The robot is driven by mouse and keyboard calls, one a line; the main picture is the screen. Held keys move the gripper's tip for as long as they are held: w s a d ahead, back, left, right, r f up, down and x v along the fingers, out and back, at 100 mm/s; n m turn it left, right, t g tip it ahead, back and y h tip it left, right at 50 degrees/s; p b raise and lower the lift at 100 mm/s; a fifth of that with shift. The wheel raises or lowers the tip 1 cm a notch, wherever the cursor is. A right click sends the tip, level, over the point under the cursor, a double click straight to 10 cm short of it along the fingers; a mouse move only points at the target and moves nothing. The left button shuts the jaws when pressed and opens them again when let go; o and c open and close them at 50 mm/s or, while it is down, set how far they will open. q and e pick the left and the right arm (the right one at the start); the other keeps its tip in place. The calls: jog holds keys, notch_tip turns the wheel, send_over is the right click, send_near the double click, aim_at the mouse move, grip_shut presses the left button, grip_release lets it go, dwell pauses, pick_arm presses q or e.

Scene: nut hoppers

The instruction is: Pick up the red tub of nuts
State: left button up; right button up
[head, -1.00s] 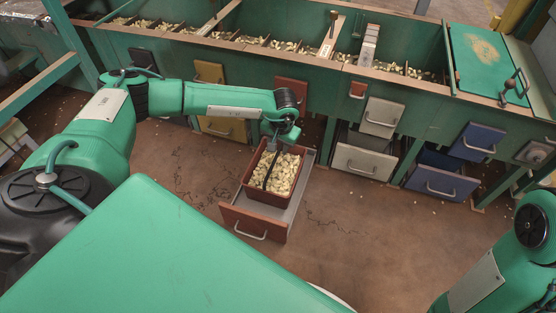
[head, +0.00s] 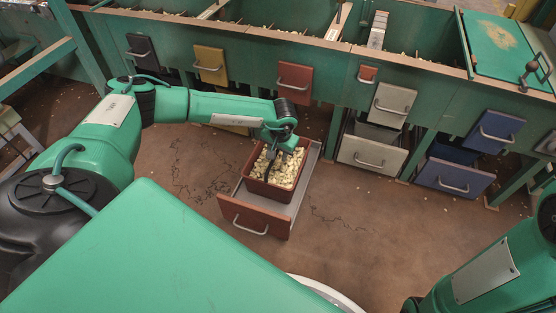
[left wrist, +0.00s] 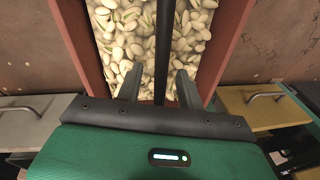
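The red tub (head: 267,190) full of pale nuts (head: 286,170) stands in the pulled-out red drawer (head: 255,218). A thin black handle (head: 270,167) arches over it. In the left wrist view, the tub's red wall (left wrist: 222,45) and the nuts fill the middle, and the black handle (left wrist: 163,40) runs between my fingers. My left gripper (head: 277,150) is over the far part of the tub. Its two fingers (left wrist: 160,88) are apart, one on each side of the handle, with visible gaps. My right gripper is out of view; only my right arm shows at lower right.
The green hopper bench (head: 330,60) stands behind, with a closed red flap (head: 294,83) above the drawer. A grey open drawer (head: 366,152) and a blue open drawer (head: 453,178) stand to the right. The brown floor (head: 340,225) is clear around the red drawer.

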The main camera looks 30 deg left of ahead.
pick_arm(q)
jog(key=shift+f, duration=0.4)
jog(key=shift+r, duration=0.1)
grip_shut()
dwell(0.9)
jog(key=shift+w+r, duration=0.1)
jog(key=shift+w, duration=0.05)
